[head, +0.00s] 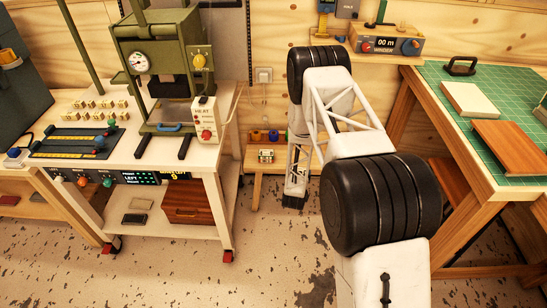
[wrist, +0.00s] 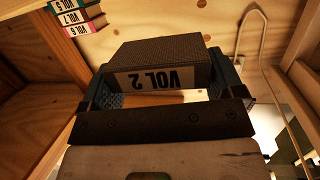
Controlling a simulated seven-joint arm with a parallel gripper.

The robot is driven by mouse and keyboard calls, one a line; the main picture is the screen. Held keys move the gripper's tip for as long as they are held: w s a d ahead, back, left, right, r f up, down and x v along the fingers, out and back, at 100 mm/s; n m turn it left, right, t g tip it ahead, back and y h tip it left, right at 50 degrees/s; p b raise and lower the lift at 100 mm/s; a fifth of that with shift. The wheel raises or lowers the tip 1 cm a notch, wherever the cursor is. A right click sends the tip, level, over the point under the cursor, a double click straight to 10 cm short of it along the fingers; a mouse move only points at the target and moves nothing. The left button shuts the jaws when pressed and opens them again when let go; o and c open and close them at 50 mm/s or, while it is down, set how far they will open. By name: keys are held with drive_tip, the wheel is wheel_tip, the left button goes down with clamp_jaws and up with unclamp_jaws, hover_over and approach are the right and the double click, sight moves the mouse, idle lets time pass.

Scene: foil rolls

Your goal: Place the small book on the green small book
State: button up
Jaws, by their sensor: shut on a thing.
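A small dark brown book (wrist: 165,54) with a pale label reading VOL 2, upside down in the wrist view, sits between the fingers of my gripper (wrist: 170,90). The gripper is shut on it. In the head view the end of my gripper (head: 294,200) shows as a dark shape low beside the small wooden stand; the held book cannot be made out there. I cannot tell for sure which is the green small book.
Several VOL books (wrist: 76,17) with coloured spines are stacked at upper left in the wrist view. The small wooden stand (head: 259,186) is left of my arm. The white cart (head: 225,190) stands further left, a green-matted workbench (head: 437,72) to the right. Speckled floor lies between.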

sight(266, 154)
drive_tip(key=a+r+n+y, duration=0.1)
drive_tip(key=a+r, duration=0.3)
drive_tip(key=a, duration=0.8)
drive_tip(key=shift+a, duration=0.3)
drive_tip(key=shift+r, duration=0.1)
drive_tip(key=w+a, duration=0.1)
drive_tip(key=w, duration=0.4)
drive_tip(key=w+a+f, duration=0.1)
drive_tip(key=w, duration=0.4)
drive_tip(key=w+a, duration=0.1)
drive_tip(key=w, duration=0.4)
drive_tip(key=shift+w+a+f, duration=0.25)
drive_tip(key=shift+a, duration=0.15)
drive_tip(key=shift+f, duration=0.1)
drive_tip(key=shift+f, duration=1.65)
drive_tip(key=shift+f, duration=0.1)
drive_tip(key=o, duration=0.7)
drive_tip(key=shift+s, duration=0.1)
